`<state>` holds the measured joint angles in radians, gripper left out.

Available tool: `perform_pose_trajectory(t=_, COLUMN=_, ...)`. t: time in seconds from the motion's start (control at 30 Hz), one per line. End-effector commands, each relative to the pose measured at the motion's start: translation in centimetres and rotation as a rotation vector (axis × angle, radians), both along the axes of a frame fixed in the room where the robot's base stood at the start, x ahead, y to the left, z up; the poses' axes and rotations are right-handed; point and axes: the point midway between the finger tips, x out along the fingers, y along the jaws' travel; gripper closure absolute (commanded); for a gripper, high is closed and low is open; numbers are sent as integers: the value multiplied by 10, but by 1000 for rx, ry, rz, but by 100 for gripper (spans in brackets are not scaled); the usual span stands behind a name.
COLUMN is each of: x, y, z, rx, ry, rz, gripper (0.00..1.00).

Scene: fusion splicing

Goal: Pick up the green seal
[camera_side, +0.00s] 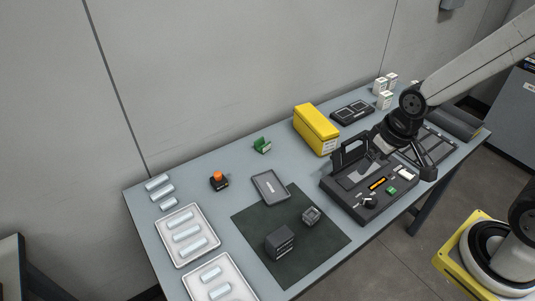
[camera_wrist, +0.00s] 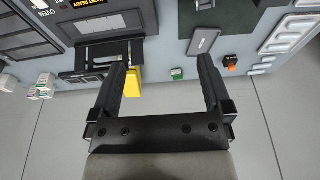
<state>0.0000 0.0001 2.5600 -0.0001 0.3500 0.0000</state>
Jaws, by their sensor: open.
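A small green block-like object (camera_side: 262,145), which looks like the green seal, stands on the grey-blue table towards its back edge, left of the yellow box. It also shows small in the wrist view (camera_wrist: 177,73), between my two fingers in the picture but well beyond them. My gripper (camera_wrist: 163,60) is open with nothing between its black fingers. In the side view my gripper (camera_side: 372,148) is above the black splicer (camera_side: 350,195), right of the green object and apart from it. Its fingers are hard to tell from the dark splicer parts there.
A yellow box (camera_side: 316,130) stands between the green object and my gripper. A small orange-topped item (camera_side: 219,180) and a grey tray (camera_side: 270,186) lie left and in front. A dark mat (camera_side: 250,218) and white trays (camera_side: 165,232) fill the near left. Table around the green object is clear.

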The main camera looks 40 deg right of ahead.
Motion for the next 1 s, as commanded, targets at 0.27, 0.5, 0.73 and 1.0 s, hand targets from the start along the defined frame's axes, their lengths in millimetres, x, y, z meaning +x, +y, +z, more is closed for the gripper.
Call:
perform_pose_trajectory(t=0.27, x=9, y=0, z=-1, rx=-14, ry=-16, rz=49, gripper=0)
perform_pose_trajectory(t=0.5, x=48, y=-2, z=-6, rx=-82, ry=-79, rz=269, gripper=0)
perform_pose_trajectory(t=0.73, x=103, y=-3, z=-17, rx=-206, ry=-172, rz=591, gripper=0)
perform_pose_trajectory(t=1.0, x=166, y=-3, z=-35, rx=-393, ry=-274, rz=969, gripper=0)
